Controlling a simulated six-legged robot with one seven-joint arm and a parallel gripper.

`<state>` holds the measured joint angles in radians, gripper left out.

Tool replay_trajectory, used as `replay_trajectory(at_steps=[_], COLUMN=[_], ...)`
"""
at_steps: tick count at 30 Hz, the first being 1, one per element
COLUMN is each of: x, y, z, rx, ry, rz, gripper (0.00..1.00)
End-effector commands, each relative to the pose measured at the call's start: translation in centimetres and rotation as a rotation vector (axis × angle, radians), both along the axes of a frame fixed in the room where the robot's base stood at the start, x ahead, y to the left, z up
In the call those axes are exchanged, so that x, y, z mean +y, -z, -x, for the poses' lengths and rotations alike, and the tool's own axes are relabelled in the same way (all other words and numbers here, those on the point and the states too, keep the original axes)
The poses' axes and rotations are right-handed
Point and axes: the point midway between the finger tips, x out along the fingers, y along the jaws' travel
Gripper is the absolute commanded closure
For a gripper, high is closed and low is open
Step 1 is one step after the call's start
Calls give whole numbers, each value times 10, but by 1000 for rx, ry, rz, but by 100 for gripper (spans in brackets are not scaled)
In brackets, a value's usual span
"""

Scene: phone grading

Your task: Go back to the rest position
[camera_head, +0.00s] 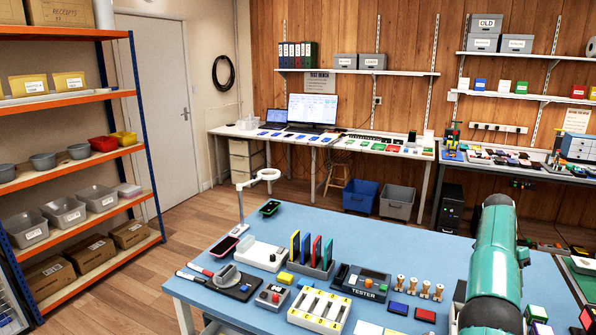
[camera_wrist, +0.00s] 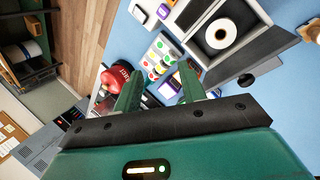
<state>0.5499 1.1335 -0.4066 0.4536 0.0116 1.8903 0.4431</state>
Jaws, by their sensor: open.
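My gripper (camera_wrist: 160,90) shows in the wrist view with its two green fingers apart and nothing between them. It hangs over the blue table (camera_wrist: 270,95), which looks tilted in that view. My teal arm runs up the right side of the head view, over the right part of the same blue table (camera_head: 225,305). The gripper itself is out of sight in the head view.
Beyond the fingers are a dark box with a white roll (camera_wrist: 222,33), a sheet of coloured dots (camera_wrist: 160,55) and a red rounded object (camera_wrist: 114,78). In the head view, a tester (camera_head: 362,282), a ring stand (camera_head: 240,205) and upright coloured panels (camera_head: 311,250) crowd the table.

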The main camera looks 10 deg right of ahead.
Motion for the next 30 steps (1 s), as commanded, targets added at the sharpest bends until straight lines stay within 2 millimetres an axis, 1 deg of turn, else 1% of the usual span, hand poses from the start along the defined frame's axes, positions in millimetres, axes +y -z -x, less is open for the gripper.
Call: replay_trajectory(at_steps=[2,6,11,14,17,20,23,24,29,30], x=[0,8,19,28,42,62,88,99,147,160], y=[3,-18,-36,-52,-70,-91,-113,-122,-149,-155], z=[-1,-5,-10,-10,-11,-9,-5,-3,10,14], rx=[3,-34,-73,-104,-142,-188,-244,-267,-351,-372], ry=[-1,-24,-57,-82,-115,-162,-220,-246,-353,-382], rz=[-3,-7,-15,-19,-27,-37,-49,-52,-70,-74], gripper=[59,59,59,59,59,59,59,59,59,59])
